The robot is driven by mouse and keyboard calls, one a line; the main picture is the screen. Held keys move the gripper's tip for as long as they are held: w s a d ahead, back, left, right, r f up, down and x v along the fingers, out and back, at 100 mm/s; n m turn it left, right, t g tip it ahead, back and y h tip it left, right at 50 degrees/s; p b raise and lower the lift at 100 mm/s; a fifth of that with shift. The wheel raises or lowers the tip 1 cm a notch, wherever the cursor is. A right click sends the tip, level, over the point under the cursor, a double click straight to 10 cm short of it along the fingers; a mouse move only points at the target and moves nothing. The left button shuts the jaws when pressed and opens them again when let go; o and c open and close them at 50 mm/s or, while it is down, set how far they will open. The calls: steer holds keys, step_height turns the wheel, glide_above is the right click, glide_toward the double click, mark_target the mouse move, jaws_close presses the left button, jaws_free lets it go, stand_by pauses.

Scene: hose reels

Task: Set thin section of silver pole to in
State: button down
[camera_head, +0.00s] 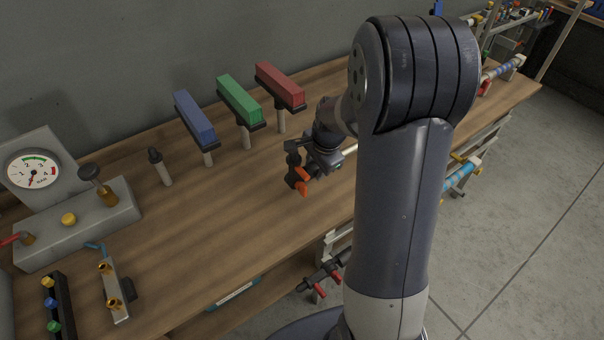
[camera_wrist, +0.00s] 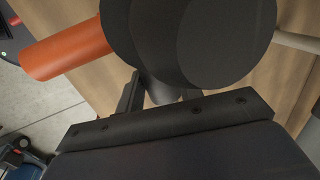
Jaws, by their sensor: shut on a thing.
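My gripper (camera_head: 305,166) is low over the bench near its front edge, largely hidden by its own wrist. In the wrist view its dark finger parts show (camera_wrist: 150,112). A short grey stub, seemingly the thin section of the silver pole (camera_wrist: 164,95), shows at the fingers, and my gripper looks shut on it. The grip itself is hidden. A dark rounded part (camera_wrist: 190,35) with an orange cylinder (camera_wrist: 65,52) stands just beyond. The orange pieces also show in the head view (camera_head: 302,187). A pale rod (camera_head: 350,149) runs right, behind my arm; it also shows in the wrist view (camera_wrist: 297,41).
Blue (camera_head: 194,117), green (camera_head: 239,99) and red (camera_head: 280,85) blocks stand on posts behind. A gauge unit (camera_head: 75,215) is at left. A dark clamp with red handles (camera_head: 322,282) is below the bench edge. Bare bench (camera_head: 220,215) lies left of my gripper.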

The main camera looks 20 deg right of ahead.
mark_target(345, 151)
steer(key=w+d, duration=0.1)
steer(key=d, duration=0.2)
steer(key=w+d, duration=0.1)
steer(key=d, duration=0.2)
steer(key=w+d, duration=0.1)
steer(key=d, duration=0.2)
steer(key=shift+d, duration=0.15)
steer(key=c, duration=0.9)
jaws_free()
steer(key=shift+c, duration=0.2)
steer(key=a+b+v, duration=0.1)
steer(key=v, duration=0.9)
steer(key=shift+d+r, duration=0.4)
steer(key=shift+d, duration=0.1)
steer(key=shift+s, duration=0.15)
